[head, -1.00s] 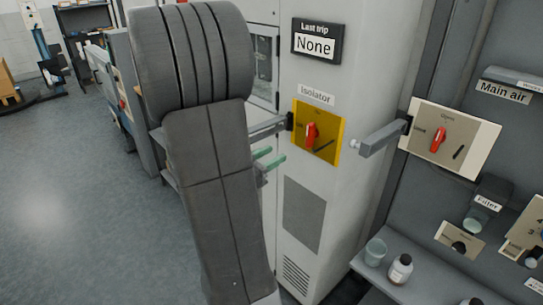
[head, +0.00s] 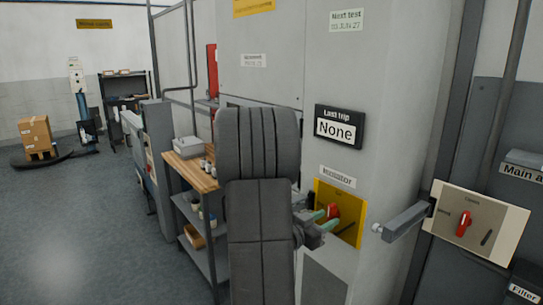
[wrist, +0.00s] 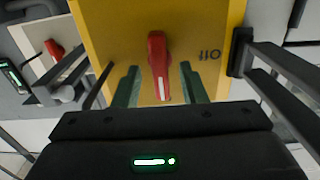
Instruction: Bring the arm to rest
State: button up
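My arm (head: 260,215) is bent, with its dark grey links in the middle of the head view. My gripper (head: 322,221) is in front of the yellow isolator plate (head: 351,232) on the grey cabinet. In the wrist view my gripper (wrist: 158,72) has its two green fingers apart, one on each side of the red isolator handle (wrist: 158,58). Gaps show between handle and fingers, so it is open and empty. The handle points towards my gripper, beside the printed word "Off". The red handle also shows in the head view (head: 333,211).
A grey bracket arm (head: 404,220) sticks out right of the isolator, by a panel with another red handle (head: 464,224). A wooden-topped trolley (head: 190,172) with items stands left of my arm. Open floor (head: 75,230) lies at the left.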

jog(key=shift+w+d, duration=0.4)
jog(key=shift+d, duration=0.1)
jog(key=shift+s+a, duration=0.1)
